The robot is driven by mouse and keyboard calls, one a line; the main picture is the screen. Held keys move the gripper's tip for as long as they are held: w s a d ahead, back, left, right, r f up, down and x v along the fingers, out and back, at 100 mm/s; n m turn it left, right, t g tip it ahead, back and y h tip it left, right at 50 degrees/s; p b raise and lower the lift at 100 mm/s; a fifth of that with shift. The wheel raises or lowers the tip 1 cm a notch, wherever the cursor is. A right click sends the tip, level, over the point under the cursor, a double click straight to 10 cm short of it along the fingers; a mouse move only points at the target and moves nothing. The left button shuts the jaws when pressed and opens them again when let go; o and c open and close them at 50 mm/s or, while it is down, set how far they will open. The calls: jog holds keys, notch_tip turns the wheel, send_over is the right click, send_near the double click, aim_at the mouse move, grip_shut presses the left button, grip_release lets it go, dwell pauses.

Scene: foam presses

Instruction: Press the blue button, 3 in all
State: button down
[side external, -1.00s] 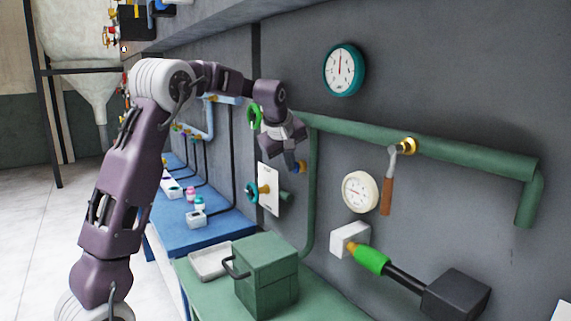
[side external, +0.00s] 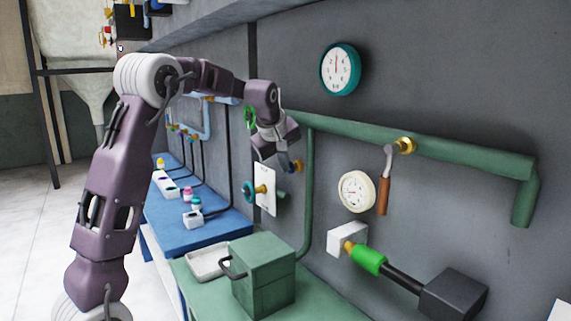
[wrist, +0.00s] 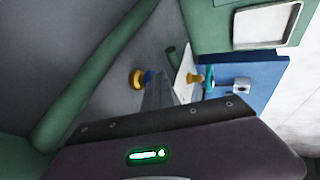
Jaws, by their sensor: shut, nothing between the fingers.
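A small blue button (side external: 292,168) with a brass collar stands out from the grey wall, below the green pipe. In the wrist view the blue button (wrist: 149,77) lies just at the fingertips, with its brass collar to the left. My gripper (side external: 284,160) is shut and empty, close to the button. In the wrist view its grey fingers (wrist: 157,88) point toward the button and partly cover it. I cannot tell whether they touch it.
A white plate (side external: 266,198) with a brass stem and teal knob (side external: 248,191) is just left of and below the button. The green pipe (side external: 430,147) runs along the wall. A green box (side external: 264,275) and a pale tray (side external: 207,262) stand below.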

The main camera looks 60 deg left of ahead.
jog(key=s+d+r, duration=0.3)
jog(key=s+r, duration=0.4)
jog(key=r, duration=0.1)
jog(key=shift+s+d, duration=0.15)
jog(key=shift+s, duration=0.25)
jog(key=shift+f, duration=0.1)
jog(key=s+d+f+m+h, duration=0.25)
jog(key=s+d+m, duration=0.55)
jog(key=d, duration=0.5)
jog(key=s+d+f+m+h, duration=0.1)
jog(key=s+d+f+m, duration=0.3)
jog(key=s, duration=0.4)
jog(key=s+d+f+m+h, duration=0.1)
jog(key=s+d+f+m, duration=0.3)
jog(key=s+d, duration=0.3)
jog(key=shift+s+f+m, duration=0.3)
jog(key=shift+s+f, duration=0.55)
jog(key=shift+s, duration=0.15)
